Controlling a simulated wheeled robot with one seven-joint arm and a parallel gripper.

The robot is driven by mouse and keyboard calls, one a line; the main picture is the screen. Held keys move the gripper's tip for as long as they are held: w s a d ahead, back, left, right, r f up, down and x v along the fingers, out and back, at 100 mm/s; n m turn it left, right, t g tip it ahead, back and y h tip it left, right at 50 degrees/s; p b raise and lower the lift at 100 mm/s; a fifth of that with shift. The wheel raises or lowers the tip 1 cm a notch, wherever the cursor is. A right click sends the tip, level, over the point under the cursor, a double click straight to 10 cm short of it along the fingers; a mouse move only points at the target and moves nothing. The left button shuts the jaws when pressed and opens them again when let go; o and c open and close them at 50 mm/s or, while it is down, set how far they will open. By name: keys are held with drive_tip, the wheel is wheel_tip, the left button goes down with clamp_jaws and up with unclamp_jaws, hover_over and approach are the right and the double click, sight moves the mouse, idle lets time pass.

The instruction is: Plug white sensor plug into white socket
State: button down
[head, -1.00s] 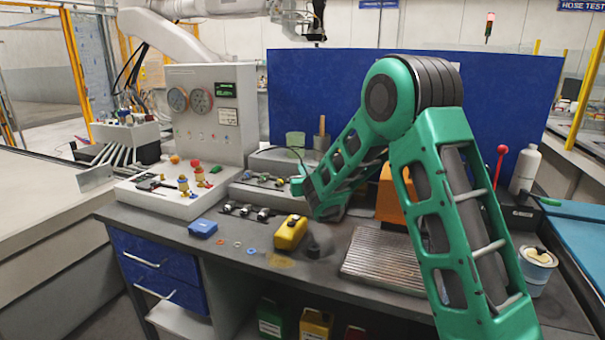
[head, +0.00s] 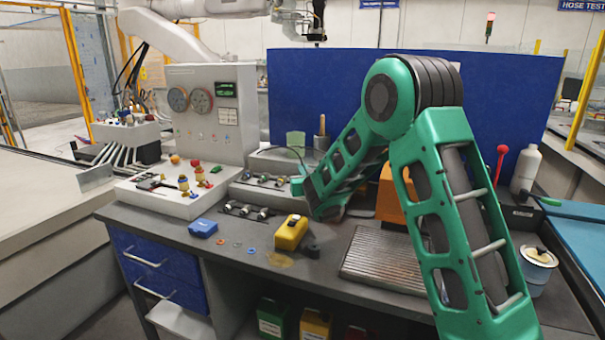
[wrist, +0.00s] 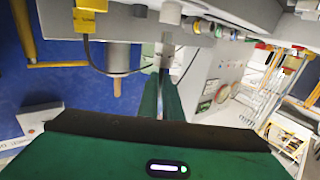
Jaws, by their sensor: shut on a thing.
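My gripper (wrist: 162,104) shows green fingers in the wrist view, closed on a slim pale plug (wrist: 164,66) with a dark cable looping off to the left. In the head view my gripper (head: 297,186) is at the right end of the low grey connector block (head: 240,189), partly hidden by my arm. A white fitting (wrist: 170,12) on the block's edge is just beyond the plug in the wrist view. I cannot tell whether it is the white socket or whether the plug touches it.
The gauge panel (head: 210,115) stands behind left. A yellow case (head: 290,233), a blue box (head: 203,228) and a ribbed metal plate (head: 383,262) lie on the bench. An orange block (head: 390,200) is partly behind my arm.

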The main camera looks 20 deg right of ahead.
drive_tip(key=shift+f, duration=1.25)
drive_tip(key=c, duration=1.9)
unclamp_jaws()
drive_tip(key=shift+o, duration=0.2)
drive_tip(key=s, duration=1)
drive_tip(key=shift+s+a, duration=0.25)
drive_tip(key=shift+s, duration=0.05)
